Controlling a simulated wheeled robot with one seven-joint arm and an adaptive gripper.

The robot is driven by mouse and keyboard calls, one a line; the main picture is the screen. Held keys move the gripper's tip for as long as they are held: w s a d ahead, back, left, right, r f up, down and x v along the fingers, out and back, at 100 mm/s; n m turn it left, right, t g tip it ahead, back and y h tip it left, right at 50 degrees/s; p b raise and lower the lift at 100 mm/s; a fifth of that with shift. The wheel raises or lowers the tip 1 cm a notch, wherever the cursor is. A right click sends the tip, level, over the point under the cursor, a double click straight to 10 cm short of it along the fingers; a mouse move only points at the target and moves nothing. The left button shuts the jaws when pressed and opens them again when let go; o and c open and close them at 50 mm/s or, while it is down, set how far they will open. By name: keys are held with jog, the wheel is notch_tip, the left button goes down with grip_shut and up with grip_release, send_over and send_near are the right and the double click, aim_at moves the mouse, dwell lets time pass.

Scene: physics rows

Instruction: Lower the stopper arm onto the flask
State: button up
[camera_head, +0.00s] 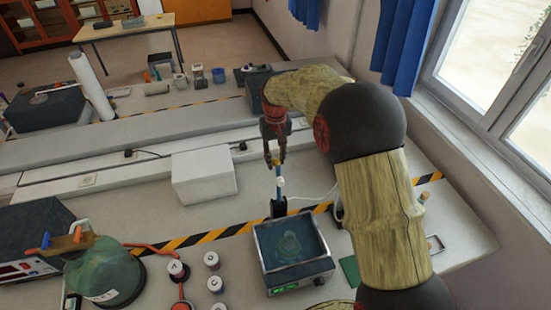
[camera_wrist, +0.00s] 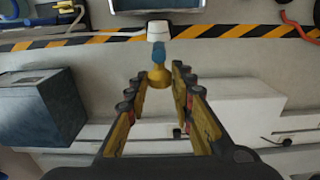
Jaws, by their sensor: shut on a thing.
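My gripper (camera_head: 275,158) is shut on the yellow end of the stopper arm (camera_head: 279,181), an upright piece with a blue section and a white part below. In the wrist view, the fingertips (camera_wrist: 160,77) close on either side of the yellow end, and the stopper arm's white part (camera_wrist: 157,31) points away. In the head view its lower end meets a dark block behind a dark bench device with a lit display. A clear, rounded glass shape, seemingly the flask (camera_head: 289,245), is on that device's top. The stopper arm stands behind it, apart from it.
The bench device (camera_head: 296,274) has small lidded jars (camera_head: 212,260) to its left. A large green glass vessel (camera_head: 104,272) stands farther left. A white box (camera_head: 204,174) is left of my gripper. Striped tape (camera_head: 205,237) crosses the bench. The window side is at right.

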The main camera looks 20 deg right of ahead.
grip_shut()
dwell(0.4)
